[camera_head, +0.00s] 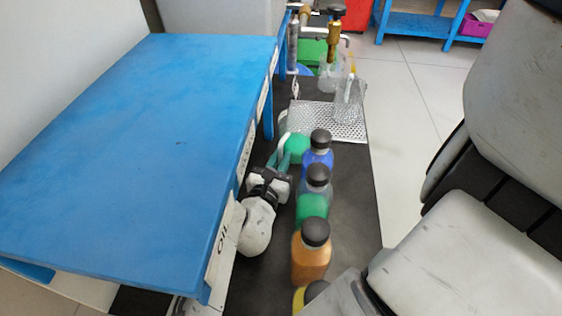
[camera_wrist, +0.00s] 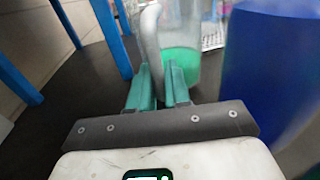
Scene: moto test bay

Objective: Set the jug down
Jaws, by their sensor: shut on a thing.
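The jug is clear with green liquid in it and a pale handle; it shows in the wrist view (camera_wrist: 182,60), just beyond my fingers, and in the head view (camera_head: 296,149), partly hidden by my gripper and a bottle. My gripper (camera_wrist: 160,88), with teal fingers, is shut on the jug's handle; it also shows in the head view (camera_head: 280,163). The jug looks upright, low over the dark bench top (camera_head: 350,190). I cannot tell whether its base touches.
A blue bottle (camera_wrist: 265,70) stands close right of the jug. A green bottle (camera_head: 312,208) and an orange bottle (camera_head: 311,262) line up nearer. A perforated metal tray (camera_head: 312,116) with a clear jug (camera_head: 347,102) lies beyond. A blue shelf (camera_head: 140,150) borders the left.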

